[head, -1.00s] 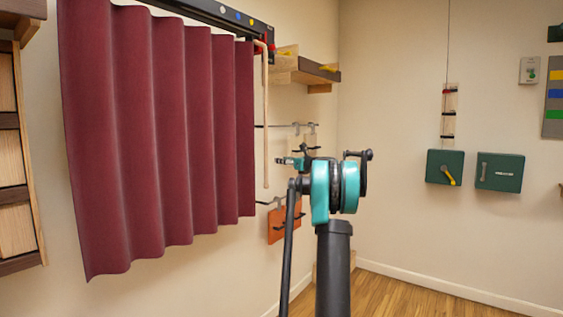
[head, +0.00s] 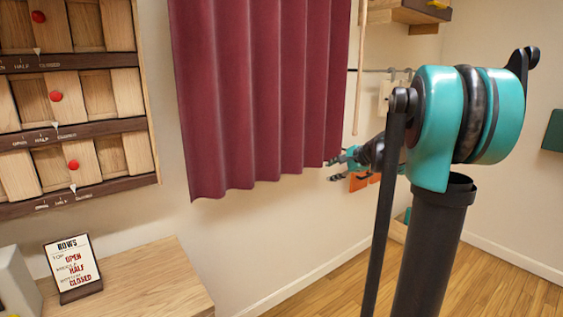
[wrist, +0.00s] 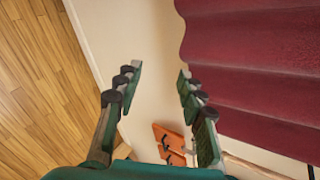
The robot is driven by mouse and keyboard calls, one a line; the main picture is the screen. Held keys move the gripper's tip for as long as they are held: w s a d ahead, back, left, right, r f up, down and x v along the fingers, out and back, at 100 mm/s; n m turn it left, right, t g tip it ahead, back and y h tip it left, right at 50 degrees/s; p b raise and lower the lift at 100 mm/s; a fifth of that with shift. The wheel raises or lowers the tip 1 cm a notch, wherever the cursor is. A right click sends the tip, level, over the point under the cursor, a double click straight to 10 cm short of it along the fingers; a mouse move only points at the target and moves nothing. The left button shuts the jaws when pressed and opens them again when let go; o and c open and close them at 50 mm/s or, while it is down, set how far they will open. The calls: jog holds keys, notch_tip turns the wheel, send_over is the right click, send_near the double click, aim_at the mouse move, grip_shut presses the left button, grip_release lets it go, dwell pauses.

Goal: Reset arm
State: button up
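My arm shows in the head view, teal and black, with my gripper (head: 340,163) small at its far end, pointing left near the curtain's lower right corner. In the wrist view, my gripper (wrist: 159,80) has its two fingers spread wide apart with nothing between them. The cream wall is seen through the gap. The maroon curtain (head: 262,90) hangs to the right of the fingers in the wrist view (wrist: 260,70). I cannot tell how far the fingertips are from it.
An orange panel (wrist: 170,140) is on the wall near the fingers. A wooden rack with sliding panels (head: 85,130) and red knobs is on the left wall. Below it, a small sign (head: 73,268) stands on a wooden table (head: 150,285). Wooden floor (head: 500,280) is clear at right.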

jog(key=s+f+n+g+h, duration=0.1)
jog(key=s+f+n+h, duration=0.1)
jog(key=s+f+n, duration=0.3)
jog(key=s+f+n+g+h, duration=0.2)
jog(key=s+f+n, duration=0.3)
jog(key=s+f, duration=0.5)
jog(key=s+f+n+g+h, duration=0.1)
jog(key=s+f+n, duration=0.4)
jog(key=s, duration=1.6)
notch_tip(320, 180, down, 4)
jog(key=shift+s+r+h, duration=0.15)
jog(key=shift+s+h, duration=0.2)
jog(key=shift+h, duration=0.35)
jog(key=shift+a, duration=0.15)
jog(key=shift+c, duration=0.6)
